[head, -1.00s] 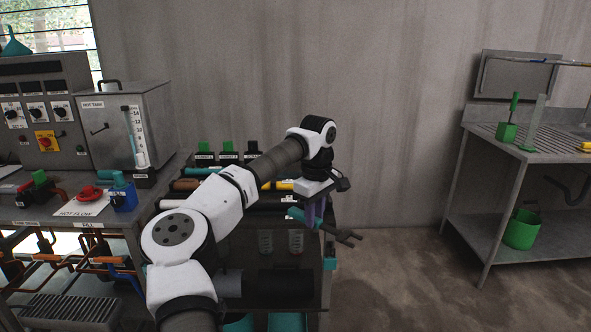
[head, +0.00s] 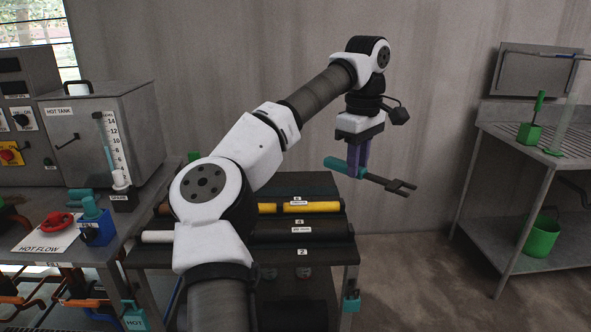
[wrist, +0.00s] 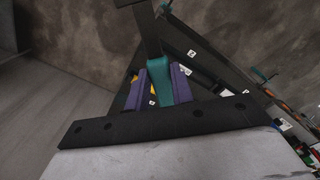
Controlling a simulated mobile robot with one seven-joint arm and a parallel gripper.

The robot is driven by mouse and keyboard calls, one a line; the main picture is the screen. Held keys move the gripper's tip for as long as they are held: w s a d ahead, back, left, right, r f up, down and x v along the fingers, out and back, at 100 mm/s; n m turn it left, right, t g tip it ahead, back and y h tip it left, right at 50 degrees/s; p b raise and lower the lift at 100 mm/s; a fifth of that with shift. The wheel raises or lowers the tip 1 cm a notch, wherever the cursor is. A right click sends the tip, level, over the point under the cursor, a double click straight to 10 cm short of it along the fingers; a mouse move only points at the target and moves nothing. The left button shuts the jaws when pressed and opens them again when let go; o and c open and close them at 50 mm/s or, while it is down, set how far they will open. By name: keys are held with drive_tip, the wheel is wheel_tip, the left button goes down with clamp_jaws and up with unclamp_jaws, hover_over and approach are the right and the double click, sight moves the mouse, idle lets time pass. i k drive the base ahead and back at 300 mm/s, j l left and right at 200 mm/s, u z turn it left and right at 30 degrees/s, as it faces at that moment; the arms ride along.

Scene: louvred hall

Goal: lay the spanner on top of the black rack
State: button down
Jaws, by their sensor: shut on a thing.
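The spanner (head: 385,183) has a teal handle and a dark open-ended jaw. My gripper (head: 356,172) points down with its purple fingers shut on the teal handle. The spanner lies roughly level, its jaw end pointing right and toward the camera. In the wrist view the teal handle (wrist: 160,82) sits between the purple fingers, and its dark shaft runs up out of frame. The black rack (head: 305,183) stands below and left of the spanner, holding black, yellow and white rolls. The spanner appears in the air near its right side; my arm hides much of the rack's left.
At left, a bench carries the hot tank (head: 105,130), a blue valve block (head: 95,228) and a red handwheel (head: 57,222). The floor between rack and table is clear.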

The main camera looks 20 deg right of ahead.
sight(302, 177)
drive_tip(key=i, duration=1.35)
